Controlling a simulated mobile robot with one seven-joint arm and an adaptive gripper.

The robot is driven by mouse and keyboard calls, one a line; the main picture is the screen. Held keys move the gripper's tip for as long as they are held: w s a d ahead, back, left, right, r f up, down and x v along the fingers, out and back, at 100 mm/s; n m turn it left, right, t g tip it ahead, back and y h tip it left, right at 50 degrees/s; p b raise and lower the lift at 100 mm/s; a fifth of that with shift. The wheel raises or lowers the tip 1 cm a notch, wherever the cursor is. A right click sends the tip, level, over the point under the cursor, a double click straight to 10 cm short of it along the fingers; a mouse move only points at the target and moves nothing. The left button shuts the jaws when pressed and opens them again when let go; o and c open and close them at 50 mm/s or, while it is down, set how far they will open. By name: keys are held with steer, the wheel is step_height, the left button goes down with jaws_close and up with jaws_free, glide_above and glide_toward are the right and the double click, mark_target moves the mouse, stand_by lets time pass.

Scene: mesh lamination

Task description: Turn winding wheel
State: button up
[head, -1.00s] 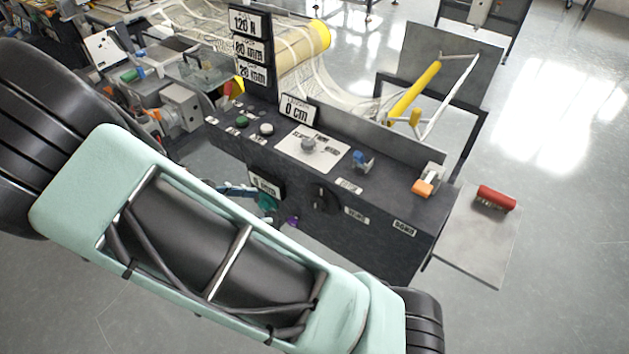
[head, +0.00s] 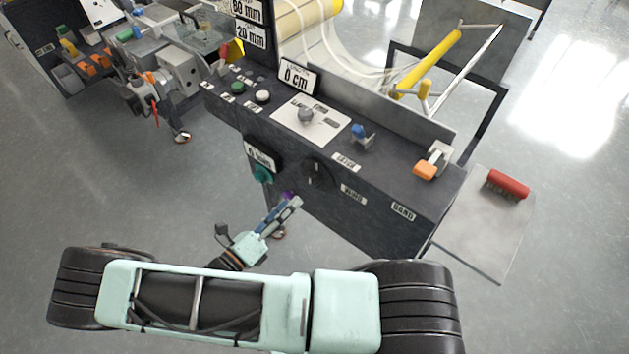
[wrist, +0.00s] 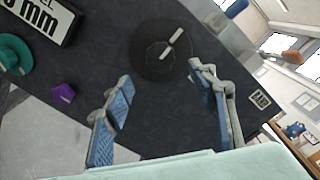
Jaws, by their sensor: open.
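A round black wheel (head: 318,173) with a pale mark sits on the dark front face of the machine, up and left of the WIND label (head: 353,195). I take it as the winding wheel. In the wrist view the wheel (wrist: 146,62) shows whole, with a pale bar across its hub. My gripper (head: 291,203) is below and left of it in the head view. In the wrist view its blue-padded fingers (wrist: 160,75) are spread and empty, with the wheel ahead between and beyond their tips. No contact with the wheel shows.
Left of the wheel are a teal knob (head: 262,174), a mm display (head: 261,157) and a purple pentagonal knob (wrist: 63,92). The top panel carries a 0 cm sign (head: 296,77) and a grey knob (head: 306,114). A side shelf (head: 470,240) holds a red roller (head: 508,184).

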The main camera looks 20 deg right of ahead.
mark_target(310, 184)
steer(key=p+x, duration=0.1)
steer(key=x, duration=0.9)
steer(key=shift+p, duration=0.4)
steer(key=shift+c, duration=0.7)
steer(key=c, duration=1)
